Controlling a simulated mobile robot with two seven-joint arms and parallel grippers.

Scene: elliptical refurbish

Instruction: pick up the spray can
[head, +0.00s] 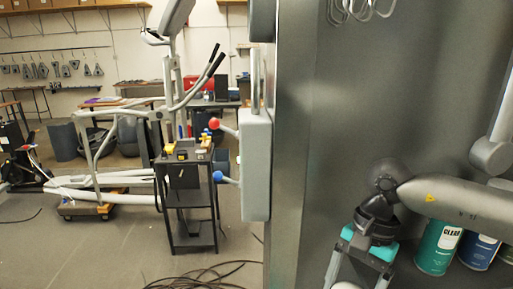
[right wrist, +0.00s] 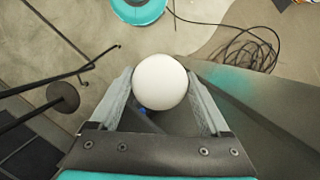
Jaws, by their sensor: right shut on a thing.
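My right gripper (head: 358,277) hangs low in front of the grey metal cabinet in the head view, with its fingers running to the bottom edge. In the right wrist view its two fingers (right wrist: 163,100) are closed on either side of a smooth white round thing (right wrist: 160,82). This looks like the white top of the spray can seen end-on; its body is hidden below. A teal can marked CLEAR (head: 437,247) and a blue can (head: 479,250) stand at the right, partly behind my right arm. My left gripper is not in view.
The grey metal cabinet (head: 320,130) fills the middle and right. A dark cart (head: 190,195) and an elliptical machine (head: 95,150) stand at the left. Loose black cable (head: 205,276) lies on the floor near the cabinet's base.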

